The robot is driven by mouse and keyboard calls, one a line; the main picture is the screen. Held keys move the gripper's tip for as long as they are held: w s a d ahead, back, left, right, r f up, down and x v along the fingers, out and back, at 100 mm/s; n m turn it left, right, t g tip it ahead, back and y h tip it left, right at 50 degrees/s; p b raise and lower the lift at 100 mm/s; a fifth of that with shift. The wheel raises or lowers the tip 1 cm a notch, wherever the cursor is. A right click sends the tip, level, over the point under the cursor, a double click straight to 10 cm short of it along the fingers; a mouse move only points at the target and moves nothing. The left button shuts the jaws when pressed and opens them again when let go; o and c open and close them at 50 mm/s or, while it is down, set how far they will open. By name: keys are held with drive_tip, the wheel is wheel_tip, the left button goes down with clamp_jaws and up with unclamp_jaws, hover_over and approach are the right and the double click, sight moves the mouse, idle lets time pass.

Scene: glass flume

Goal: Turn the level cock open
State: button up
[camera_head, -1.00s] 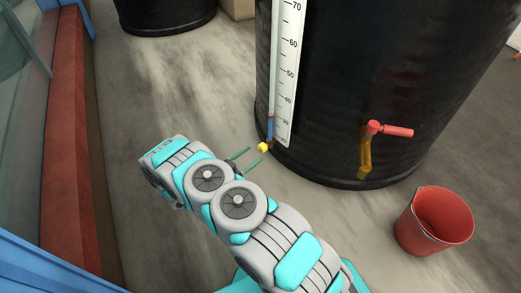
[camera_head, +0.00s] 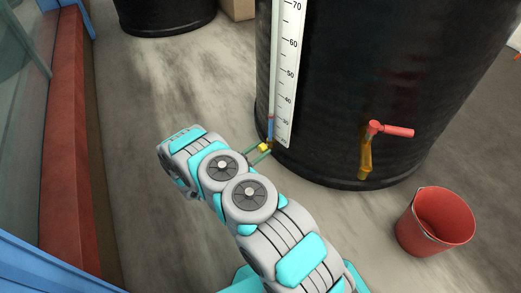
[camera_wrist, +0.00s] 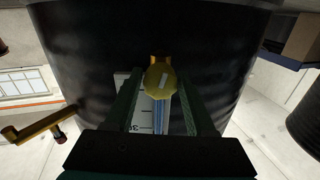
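The level cock is a small yellow knob (camera_head: 263,147) at the foot of the blue sight tube (camera_head: 270,128) and the white scale (camera_head: 288,75) on the black tank (camera_head: 355,80). In the wrist view the knob (camera_wrist: 160,82) is faceted, with a pale mark on its face and a brass fitting behind it. My gripper (camera_head: 264,150) is open, with its green fingers on either side of the knob.
A brass tap with a red handle (camera_head: 397,131) sticks out of the tank to the right. Another black tank (camera_head: 165,15) is at the back. The floor left of my arm is clear up to a red beam (camera_head: 68,140).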

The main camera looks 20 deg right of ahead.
clamp_jaws()
drive_tip(key=shift+n, duration=0.4)
drive_tip(key=n, duration=0.3)
drive_tip(key=shift+n+b, duration=0.35)
drive_tip(key=shift+n, duration=0.05)
drive_tip(key=n+b, duration=0.1)
drive_tip(key=n, duration=0.3)
drive_tip(key=shift+f+n, duration=0.1)
drive_tip(key=shift+n, duration=0.2)
drive_tip(key=n+b, duration=0.1)
drive_tip(key=n, duration=0.7)
drive_tip(key=shift+n, duration=0.3)
